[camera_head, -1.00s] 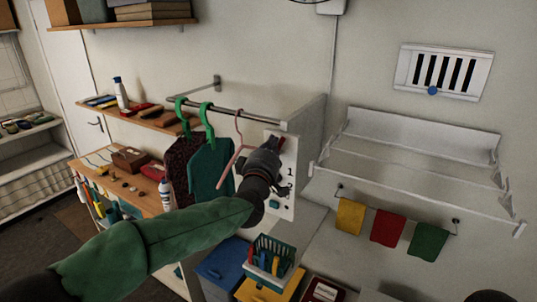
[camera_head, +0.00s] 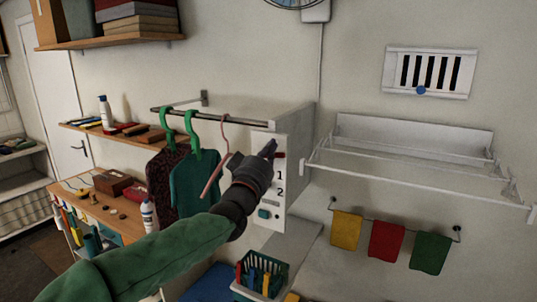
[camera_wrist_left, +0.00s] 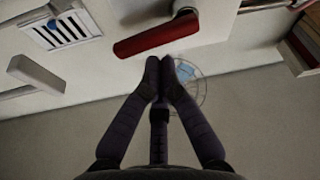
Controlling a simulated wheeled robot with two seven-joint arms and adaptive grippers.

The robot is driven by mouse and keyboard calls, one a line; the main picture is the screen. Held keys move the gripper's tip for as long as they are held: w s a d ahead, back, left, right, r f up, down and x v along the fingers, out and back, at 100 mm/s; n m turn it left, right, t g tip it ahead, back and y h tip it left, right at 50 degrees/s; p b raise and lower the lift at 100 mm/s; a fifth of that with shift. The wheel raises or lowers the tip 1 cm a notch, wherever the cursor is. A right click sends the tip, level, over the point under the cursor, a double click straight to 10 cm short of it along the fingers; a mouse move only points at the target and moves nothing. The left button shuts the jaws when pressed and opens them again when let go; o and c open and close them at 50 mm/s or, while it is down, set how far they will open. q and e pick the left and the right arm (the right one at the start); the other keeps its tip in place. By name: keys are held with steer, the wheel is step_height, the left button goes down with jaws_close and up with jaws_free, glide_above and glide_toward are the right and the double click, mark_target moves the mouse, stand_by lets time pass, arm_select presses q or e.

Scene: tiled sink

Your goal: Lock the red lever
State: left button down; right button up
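The red lever (camera_head: 280,155) is on the white panel (camera_head: 268,225) marked 1 and 2, near its upper edge, partly hidden by my left gripper in the head view. In the left wrist view the red lever (camera_wrist_left: 157,38) is a long red handle joined to a metallic pivot on the panel. My left gripper (camera_head: 269,148) is just beside the lever. In the wrist view its fingertips (camera_wrist_left: 160,65) are together with nothing between them, close to the lever's edge. Whether they touch it is unclear. My right gripper is not in view.
A pink hanger (camera_head: 216,172) and clothes on green hangers (camera_head: 195,175) hang from a rail just left of the panel. A white wall rack (camera_head: 410,165) is to the right. A green basket (camera_head: 262,272) stands below.

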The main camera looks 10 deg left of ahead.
arm_select(q)
steer(key=r, duration=0.1)
steer(key=r+p, duration=0.1)
steer(key=r, duration=0.1)
steer(key=shift+w+a+r, duration=0.1)
steer(key=shift+a+r, duration=0.2)
steer(key=v, duration=1)
steer(key=shift+a, duration=0.2)
steer(key=shift+w, duration=0.1)
